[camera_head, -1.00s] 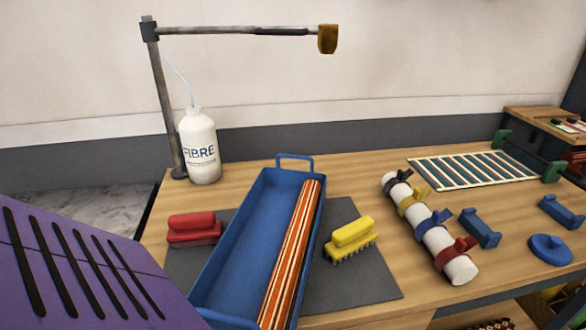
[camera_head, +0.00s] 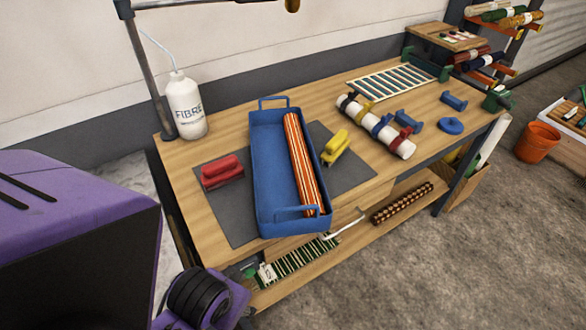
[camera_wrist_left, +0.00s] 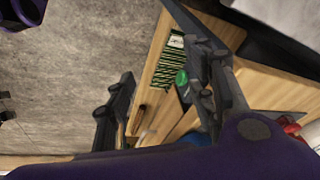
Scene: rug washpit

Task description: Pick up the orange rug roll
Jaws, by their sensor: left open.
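The orange rug roll (camera_head: 304,162), with orange and white stripes, lies lengthwise along the right side of a blue tray (camera_head: 262,185) on the workbench. In the left wrist view my left gripper (camera_wrist_left: 158,100) is open, its dark fingers apart with nothing held between them. The bench's wooden edge shows beyond the fingers. The orange roll cannot be made out in that view; a small blue patch (camera_wrist_left: 193,138) shows low between the fingers. In the head view only purple and black parts of my arm show at left, without the fingers. My right gripper is not in view.
A red brush (camera_head: 222,171) and a yellow brush (camera_head: 336,146) flank the tray on a grey mat (camera_head: 232,225). A white bottle (camera_head: 186,105) and stand are behind left. A strapped white roll (camera_head: 376,126) lies right. A green-striped rug (camera_head: 300,258) is on the lower shelf.

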